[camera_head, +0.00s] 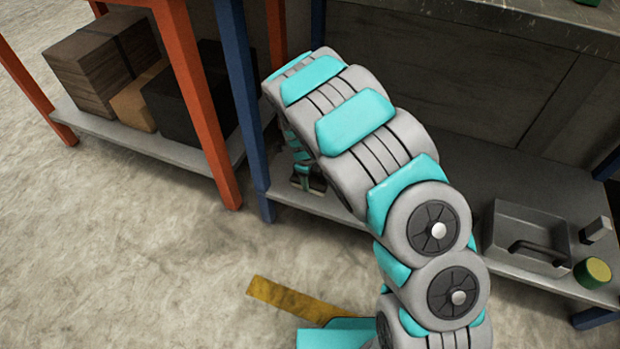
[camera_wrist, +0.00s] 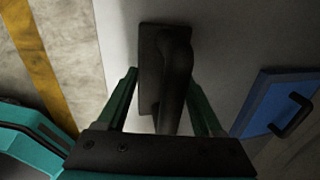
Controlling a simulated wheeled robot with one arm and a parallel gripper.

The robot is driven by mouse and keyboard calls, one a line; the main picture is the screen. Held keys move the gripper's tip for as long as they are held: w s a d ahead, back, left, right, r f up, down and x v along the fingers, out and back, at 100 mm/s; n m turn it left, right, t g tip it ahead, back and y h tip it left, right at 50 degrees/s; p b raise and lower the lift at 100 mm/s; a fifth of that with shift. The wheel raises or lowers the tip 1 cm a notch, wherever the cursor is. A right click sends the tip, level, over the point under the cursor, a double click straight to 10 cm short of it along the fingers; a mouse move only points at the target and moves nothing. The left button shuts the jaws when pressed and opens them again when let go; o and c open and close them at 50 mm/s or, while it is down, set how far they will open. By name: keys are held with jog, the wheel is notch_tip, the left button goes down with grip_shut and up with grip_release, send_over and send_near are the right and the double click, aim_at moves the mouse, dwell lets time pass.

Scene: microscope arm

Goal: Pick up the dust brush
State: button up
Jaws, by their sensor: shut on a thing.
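The dust brush (camera_wrist: 150,65), as I take it, is a dark block with a raised, bar-like dark handle in the wrist view. My gripper (camera_wrist: 163,85) has a green finger on each side of it and is shut on it. The brush is over or on a pale grey surface; I cannot tell whether it touches it. The brush cannot be made out clearly there.
A blue item with a black handle (camera_wrist: 275,105) lies right of my gripper. On the lower shelf (camera_head: 480,165) stand a grey tray-like item (camera_head: 525,238) and a green-and-yellow can (camera_head: 593,272). Blue post (camera_head: 241,95) and orange post (camera_head: 192,90) stand close by. Boxes (camera_head: 105,60) fill the left shelf.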

notch_tip(320, 180, up, 3)
jog(key=shift+w+f, duration=0.1)
jog(key=shift+f, duration=0.05)
jog(key=shift+s+d+r, duration=0.1)
jog(key=shift+s+r, duration=0.1)
jog(key=shift+s, duration=0.1)
jog(key=s+d, duration=0.2)
jog(key=s, duration=0.2)
jog(key=s+d+r, duration=0.1)
jog(key=s+d, duration=0.2)
jog(key=s, duration=0.1)
jog(key=s+d, duration=0.3)
jog(key=s, duration=0.2)
jog(key=shift+s+d+r, duration=0.1)
jog(key=shift+r, duration=0.05)
